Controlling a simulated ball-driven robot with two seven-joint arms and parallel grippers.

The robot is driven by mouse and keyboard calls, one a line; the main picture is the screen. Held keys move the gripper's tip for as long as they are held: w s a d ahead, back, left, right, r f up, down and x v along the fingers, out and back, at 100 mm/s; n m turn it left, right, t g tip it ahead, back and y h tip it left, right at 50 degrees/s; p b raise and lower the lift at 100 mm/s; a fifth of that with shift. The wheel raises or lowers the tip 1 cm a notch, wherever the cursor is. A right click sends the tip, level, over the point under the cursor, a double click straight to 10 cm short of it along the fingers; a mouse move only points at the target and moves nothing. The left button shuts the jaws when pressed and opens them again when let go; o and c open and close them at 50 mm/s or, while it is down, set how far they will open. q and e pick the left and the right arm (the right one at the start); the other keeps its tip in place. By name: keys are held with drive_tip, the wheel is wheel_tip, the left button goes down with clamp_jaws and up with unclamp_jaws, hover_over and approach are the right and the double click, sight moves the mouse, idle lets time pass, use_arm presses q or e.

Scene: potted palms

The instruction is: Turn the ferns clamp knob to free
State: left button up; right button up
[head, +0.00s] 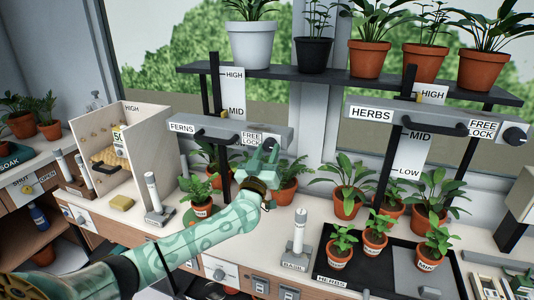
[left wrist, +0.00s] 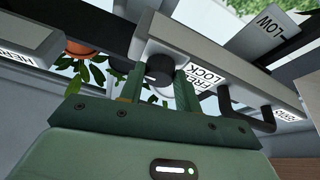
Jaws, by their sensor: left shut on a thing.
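The ferns clamp is a grey bar (head: 222,128) with a FERNS label (head: 183,127) at its left end and a FREE/LOCK label (head: 252,139) near its right end. My left gripper (head: 264,152) is at that right end. In the left wrist view the dark round clamp knob (left wrist: 160,68) sits between the fingers of my left gripper (left wrist: 162,84), which are shut on it, beside the FREE/LOCK label (left wrist: 203,78). In the head view the gripper hides the knob. I cannot tell which word the knob points to. My right gripper is not in view.
A dark shelf (head: 300,72) with several potted plants runs above. A similar herbs clamp (head: 434,118) is to the right. Several potted herbs, a black tray (head: 352,262) and a white open box (head: 152,120) stand on the bench below.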

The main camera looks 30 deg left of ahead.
use_arm(q)
drive_tip(key=n+p, duration=0.1)
drive_tip(key=n+y+p, duration=0.1)
drive_tip(key=shift+d+r+n+g, duration=0.2)
drive_tip(key=shift+n+g, duration=0.1)
drive_tip(key=shift+n, duration=0.1)
drive_tip(key=n+g+y+p, duration=0.1)
drive_tip(key=n+p, duration=0.1)
drive_tip(key=n, duration=0.1)
drive_tip(key=n+g+y+p, duration=0.1)
drive_tip(key=n+p, duration=0.1)
drive_tip(key=n+y+p, duration=0.1)
drive_tip(key=n+p, duration=0.1)
drive_tip(key=n, duration=0.1)
drive_tip(key=shift+w+d+r+n+g+y, duration=0.1)
drive_tip(key=shift+d+r+n+g+y, duration=0.1)
drive_tip(key=shift+n+g+y, duration=0.15)
drive_tip(key=n+g+p, duration=0.1)
drive_tip(key=n+p, duration=0.1)
drive_tip(key=n, duration=0.1)
drive_tip(key=n+g+p, duration=0.1)
drive_tip(key=n+p, duration=0.2)
drive_tip(key=shift+d+r+g+y, duration=0.15)
drive_tip(key=shift+r+g+y, duration=0.05)
drive_tip(key=shift+g+y, duration=0.05)
drive_tip(key=shift+n+g+p, duration=0.7)
drive_tip(key=shift+n+p, duration=1.1)
drive_tip(key=shift+n, duration=0.35)
drive_tip(key=o, duration=1)
